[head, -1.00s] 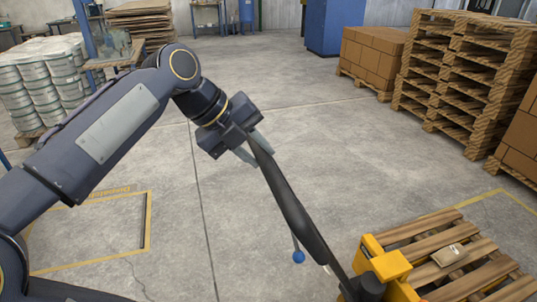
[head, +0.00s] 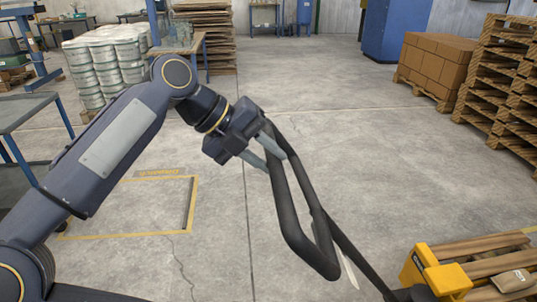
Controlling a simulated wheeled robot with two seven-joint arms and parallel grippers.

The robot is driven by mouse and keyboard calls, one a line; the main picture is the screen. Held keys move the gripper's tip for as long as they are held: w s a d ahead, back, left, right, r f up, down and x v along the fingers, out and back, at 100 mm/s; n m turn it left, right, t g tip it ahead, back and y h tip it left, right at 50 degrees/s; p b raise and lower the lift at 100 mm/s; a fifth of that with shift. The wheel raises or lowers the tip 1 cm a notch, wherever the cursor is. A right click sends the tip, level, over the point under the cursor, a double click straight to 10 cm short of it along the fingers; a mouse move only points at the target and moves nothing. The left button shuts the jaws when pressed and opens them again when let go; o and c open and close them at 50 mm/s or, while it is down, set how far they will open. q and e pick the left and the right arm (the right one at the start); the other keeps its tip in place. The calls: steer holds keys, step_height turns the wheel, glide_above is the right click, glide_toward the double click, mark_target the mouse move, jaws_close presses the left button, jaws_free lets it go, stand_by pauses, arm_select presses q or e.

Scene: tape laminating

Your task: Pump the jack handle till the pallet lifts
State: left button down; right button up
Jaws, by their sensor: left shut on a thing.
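The dark jack handle (head: 290,215), a long loop, slants from the picture's middle down to the lower right. My left gripper (head: 268,155) is shut on the upper end of this loop. The handle's shaft runs down toward the yellow pallet jack (head: 442,278) at the lower right. The wooden pallet (head: 480,247) sits over the jack's forks and is cut off by the right edge. A small brown packet (head: 514,281) lies on its slats. The pallet's underside is hidden, so its height above the floor cannot be told. My right gripper is not in view.
Clear concrete floor surrounds the handle. A yellow floor marking (head: 195,205) lies at left. Stacked white buckets (head: 103,65) stand at back left, a blue cabinet (head: 395,30) at the back. Brown boxes (head: 436,65) and stacked pallets (head: 500,95) stand at right.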

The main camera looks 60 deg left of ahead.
arm_select(q)
steer(key=c, duration=1.2)
jaws_free()
steer(key=shift+o, duration=0.2)
steer(key=p+v, duration=0.1)
steer(key=v, duration=0.6)
steer(key=shift+s+r+p, duration=0.25)
steer(key=shift+p, duration=0.05)
steer(key=shift+a, duration=0.1)
